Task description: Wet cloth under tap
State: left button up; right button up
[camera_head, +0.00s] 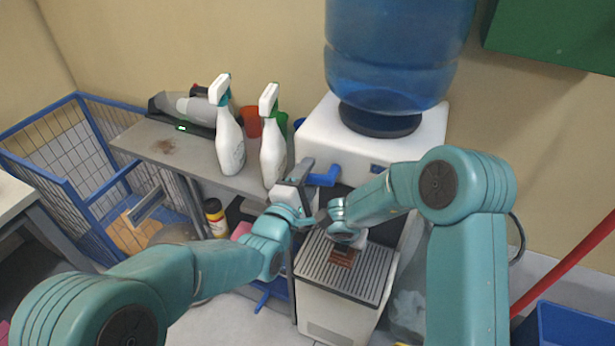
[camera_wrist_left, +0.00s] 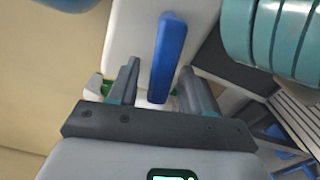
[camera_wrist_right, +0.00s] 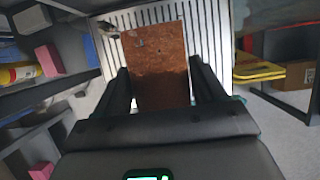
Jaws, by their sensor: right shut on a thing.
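The brown cloth (camera_head: 342,257) hangs from my right gripper (camera_head: 345,236) above the slatted drip tray (camera_head: 375,277). In the right wrist view the cloth (camera_wrist_right: 157,60) is pinched between the fingers, with its lower part darker than its upper part. The blue tap (camera_head: 323,178) is on the front of the white water dispenser (camera_head: 315,125). My left gripper (camera_head: 303,170) is at the tap. In the left wrist view its two fingers (camera_wrist_left: 158,72) stand apart on either side of the blue tap lever (camera_wrist_left: 165,50). No water stream shows clearly.
A large blue water bottle (camera_head: 395,50) tops the dispenser. Two white spray bottles (camera_head: 228,140) (camera_head: 273,150) stand on the grey shelf (camera_head: 180,152) at left. A blue-framed wire cart (camera_head: 75,165) is further left. A blue bin (camera_head: 575,325) and red pole (camera_head: 565,262) are at right.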

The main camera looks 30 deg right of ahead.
pick_arm(q)
jog(key=shift+s+a, duration=0.1)
jog(key=v, duration=1.1)
jog(key=shift+s+a, duration=0.3)
dwell(0.3)
jog(key=x, duration=1.2)
grip_shut()
